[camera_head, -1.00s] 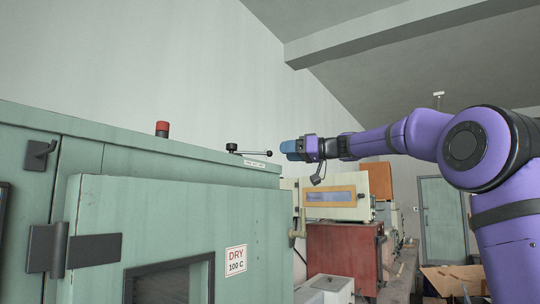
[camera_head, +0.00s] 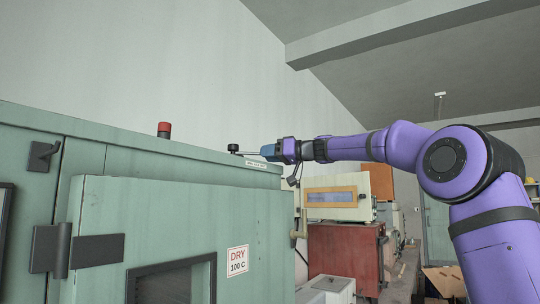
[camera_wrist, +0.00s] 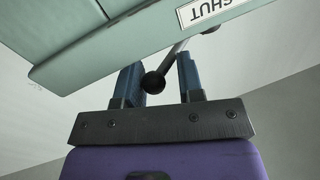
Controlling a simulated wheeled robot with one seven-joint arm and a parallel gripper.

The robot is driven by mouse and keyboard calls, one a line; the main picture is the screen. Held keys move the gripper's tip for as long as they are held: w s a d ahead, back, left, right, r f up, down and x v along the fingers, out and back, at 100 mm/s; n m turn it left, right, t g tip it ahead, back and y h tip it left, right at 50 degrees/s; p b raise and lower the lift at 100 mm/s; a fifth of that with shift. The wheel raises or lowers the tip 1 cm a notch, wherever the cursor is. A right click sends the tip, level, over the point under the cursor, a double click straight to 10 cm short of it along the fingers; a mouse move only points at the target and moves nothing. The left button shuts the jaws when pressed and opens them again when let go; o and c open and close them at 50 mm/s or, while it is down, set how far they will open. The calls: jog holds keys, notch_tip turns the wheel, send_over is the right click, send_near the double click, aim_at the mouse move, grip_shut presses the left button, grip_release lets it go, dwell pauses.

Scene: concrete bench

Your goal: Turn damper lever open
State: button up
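The damper lever (camera_head: 233,148) stands on top of the green oven cabinet near its right end, with a black hub and a thin metal rod pointing right. In the wrist view its black ball knob (camera_wrist: 153,83) sits between my gripper's two blue fingers, with a gap visible at least on the right side. My gripper (camera_head: 268,151) is open around the knob end of the lever; it also shows in the wrist view (camera_wrist: 160,76). In the head view the fingers hide the knob. A label reading SHUT (camera_wrist: 208,10) is on the cabinet beside the rod.
The green cabinet (camera_head: 115,160) fills the left, with its door (camera_head: 165,225) in front and a red-topped beacon (camera_head: 164,130) on top. A cream instrument (camera_head: 335,197) on a red box (camera_head: 340,250) stands to the right, below my arm.

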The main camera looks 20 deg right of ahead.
grip_shut()
